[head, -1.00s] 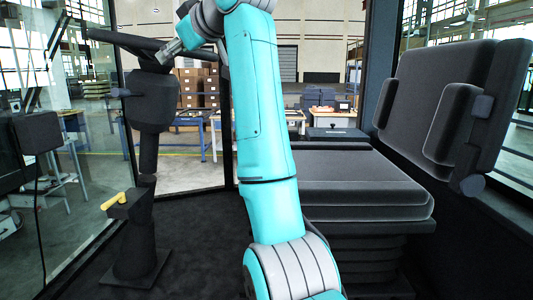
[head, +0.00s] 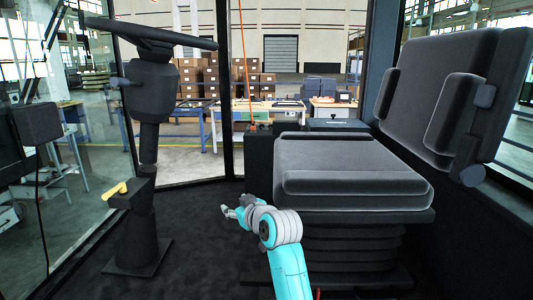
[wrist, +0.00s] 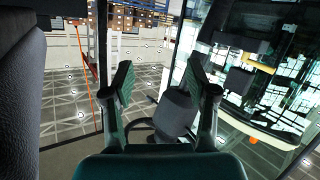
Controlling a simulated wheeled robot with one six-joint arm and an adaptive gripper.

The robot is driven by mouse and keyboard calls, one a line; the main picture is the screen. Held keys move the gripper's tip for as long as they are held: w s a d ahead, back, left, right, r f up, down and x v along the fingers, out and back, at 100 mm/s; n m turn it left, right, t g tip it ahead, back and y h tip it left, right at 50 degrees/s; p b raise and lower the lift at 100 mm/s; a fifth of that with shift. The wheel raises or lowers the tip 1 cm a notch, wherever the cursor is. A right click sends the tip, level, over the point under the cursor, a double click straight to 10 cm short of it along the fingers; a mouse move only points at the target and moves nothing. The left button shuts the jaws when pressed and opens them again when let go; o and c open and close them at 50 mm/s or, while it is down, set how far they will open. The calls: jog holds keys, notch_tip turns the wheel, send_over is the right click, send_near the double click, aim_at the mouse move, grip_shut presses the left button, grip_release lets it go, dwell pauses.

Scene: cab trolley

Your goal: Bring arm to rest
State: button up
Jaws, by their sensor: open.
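My gripper (head: 231,213) is low in front of the seat in the head view, above the dark cab floor (head: 200,255). It points to the left. In the wrist view my gripper (wrist: 163,95) shows its two fingers spread apart with nothing between them. My turquoise and grey arm is folded low at the bottom middle of the head view. The seat cushion (head: 350,175) lies just right of and behind the arm. I cannot tell from these views whether the arm touches the seat base.
The steering column (head: 150,130) with its wheel (head: 160,35) and a yellow lever (head: 115,190) stands at left. The seat backrest (head: 460,95) is at right. Floor between column and seat is open.

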jog(key=s+d+f+m+h, duration=0.1)
jog(key=s+d+f, duration=0.4)
jog(key=s+f, duration=0.3)
jog(key=s+d+f+m+t+h, duration=0.15)
jog(key=s+d+f, duration=0.35)
jog(key=f, duration=0.6)
jog(key=s+d+f+m+h, duration=0.1)
jog(key=s+d+f+m, duration=0.1)
jog(key=s+d+f, duration=0.45)
jog(key=s+d+f+m+h, duration=0.1)
jog(key=s+d+f, duration=0.1)
jog(key=s, duration=0.7)
jog(key=s+d+f+h, duration=0.1)
jog(key=s+d+f, duration=0.2)
jog(key=s, duration=0.7)
jog(key=s+d+f+m+h, duration=0.1)
jog(key=s+d+f, duration=0.1)
jog(key=s, duration=0.8)
jog(key=shift+d+f+m+t, duration=0.2)
jog(key=shift+d+m+t, duration=0.15)
jog(key=shift+d, duration=0.15)
jog(key=s+d+r, duration=0.1)
jog(key=s+r, duration=0.3)
jog(key=s, duration=0.4)
jog(key=s+d+r+m+h, duration=0.1)
jog(key=s+r, duration=0.4)
jog(key=s, duration=0.4)
jog(key=shift+d+r, duration=0.2)
jog(key=shift+r, duration=0.1)
